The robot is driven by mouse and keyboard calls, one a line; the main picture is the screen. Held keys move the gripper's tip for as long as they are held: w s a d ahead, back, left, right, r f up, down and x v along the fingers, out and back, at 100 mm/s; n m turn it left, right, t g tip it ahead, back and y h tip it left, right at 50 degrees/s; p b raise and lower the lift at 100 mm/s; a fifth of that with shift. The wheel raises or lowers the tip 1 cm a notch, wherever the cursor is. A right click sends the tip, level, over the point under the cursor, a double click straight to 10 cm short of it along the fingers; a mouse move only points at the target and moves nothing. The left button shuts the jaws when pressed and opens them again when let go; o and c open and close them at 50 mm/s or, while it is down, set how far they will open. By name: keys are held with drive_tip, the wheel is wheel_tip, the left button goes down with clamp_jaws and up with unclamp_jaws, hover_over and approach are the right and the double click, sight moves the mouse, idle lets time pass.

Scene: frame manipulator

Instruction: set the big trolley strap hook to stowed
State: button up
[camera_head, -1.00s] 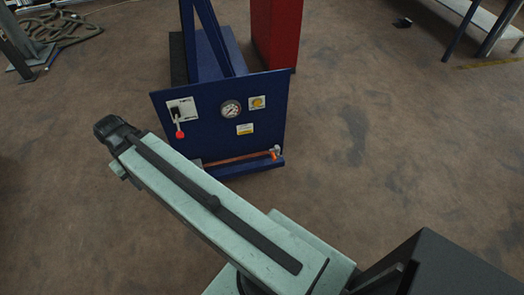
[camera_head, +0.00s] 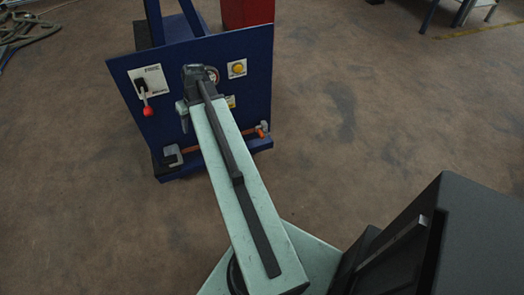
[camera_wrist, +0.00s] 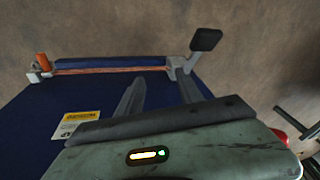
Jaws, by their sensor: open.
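The blue trolley panel (camera_head: 125,75) stands upright in front of me. An orange-brown strap or bar (camera_head: 191,149) runs along its low edge and shows whole in the wrist view (camera_wrist: 110,69). One end has a grey arm with a dark flat pad (camera_head: 172,155), seen in the wrist view (camera_wrist: 205,40) too. The other end has an orange piece on a grey bracket (camera_head: 262,130), also in the wrist view (camera_wrist: 43,62). I cannot tell for sure which end is the hook. My gripper (camera_wrist: 160,82) is open and empty in front of the panel, its fingers pointing toward the strap, apart from it.
The panel carries a red-knobbed lever (camera_head: 146,99), a yellow button (camera_head: 237,68), a yellow label (camera_wrist: 83,124) and a gauge (camera_head: 213,75) partly hidden by my arm. A red box (camera_head: 247,12) stands behind.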

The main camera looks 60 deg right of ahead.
drive_tip(key=s+d+f+m+t+b, duration=0.1)
drive_tip(key=s+d+f+b, duration=0.35)
drive_tip(key=d, duration=0.35)
drive_tip(key=s+d+f+m+b, duration=0.1)
drive_tip(key=s+d+f+b, duration=0.2)
drive_tip(key=d+f, duration=0.35)
drive_tip(key=m+t+h+b, duration=0.1)
drive_tip(key=m+h+b, duration=0.1)
drive_tip(key=b, duration=0.3)
approach(262, 134)
drive_tip(key=f, duration=0.1)
drive_tip(key=b+x, duration=0.7)
drive_tip(key=x, duration=0.1)
drive_tip(key=shift+w+d+b, duration=0.1)
drive_tip(key=shift+d+b, duration=0.1)
drive_tip(key=shift+b, duration=0.1)
drive_tip(key=shift+r, duration=0.1)
clamp_jaws()
drive_tip(key=shift+w, duration=0.15)
